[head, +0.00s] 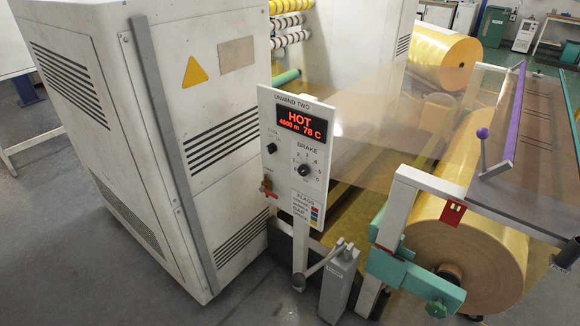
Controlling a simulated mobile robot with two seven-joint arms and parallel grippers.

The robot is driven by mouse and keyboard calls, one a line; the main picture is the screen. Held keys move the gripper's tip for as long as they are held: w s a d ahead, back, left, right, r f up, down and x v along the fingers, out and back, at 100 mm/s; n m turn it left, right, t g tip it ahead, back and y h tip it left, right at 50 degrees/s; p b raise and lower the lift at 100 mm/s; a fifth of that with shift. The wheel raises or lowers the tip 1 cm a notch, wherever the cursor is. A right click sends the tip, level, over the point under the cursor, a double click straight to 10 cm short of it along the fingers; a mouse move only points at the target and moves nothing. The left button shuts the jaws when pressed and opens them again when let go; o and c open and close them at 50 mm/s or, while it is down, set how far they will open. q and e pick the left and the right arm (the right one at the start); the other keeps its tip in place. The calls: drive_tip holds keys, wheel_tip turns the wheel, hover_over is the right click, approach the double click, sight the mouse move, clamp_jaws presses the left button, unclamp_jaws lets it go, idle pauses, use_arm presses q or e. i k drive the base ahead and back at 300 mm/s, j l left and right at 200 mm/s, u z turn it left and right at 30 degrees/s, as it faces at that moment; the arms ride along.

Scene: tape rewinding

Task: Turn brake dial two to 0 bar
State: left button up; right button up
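A white upright panel headed "UNWIND TWO" (264,118) stands near the middle of the head view. Its brake dial (304,170) is a small dark round knob under the word "BRAKE", with small numbers around it. The knob's pointer is too small for me to tell which number it faces. Above it, a black display (302,123) reads "HOT", about "4800 m" and "78 C" in red. Neither of my grippers shows in the view, and nothing is seen touching the dial.
A large white cabinet (215,130) stands to the left. A big brown roll (465,250) on a frame stands to the right. Grey floor (60,250) is open at front left.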

sight(303, 170)
drive_tip(key=i+j+z, duration=0.1)
drive_tip(key=j, duration=0.25)
drive_tip(key=i+j+z, duration=0.1)
drive_tip(key=j, duration=0.3)
drive_tip(key=i+j+z, duration=0.1)
drive_tip(key=i+j, duration=0.15)
drive_tip(key=j, duration=0.15)
drive_tip(key=i+j+z, duration=0.1)
drive_tip(key=j, duration=0.3)
drive_tip(key=i+j+z, duration=0.1)
drive_tip(key=j, duration=0.3)
drive_tip(key=i+j+z, duration=0.1)
drive_tip(key=j, duration=0.3)
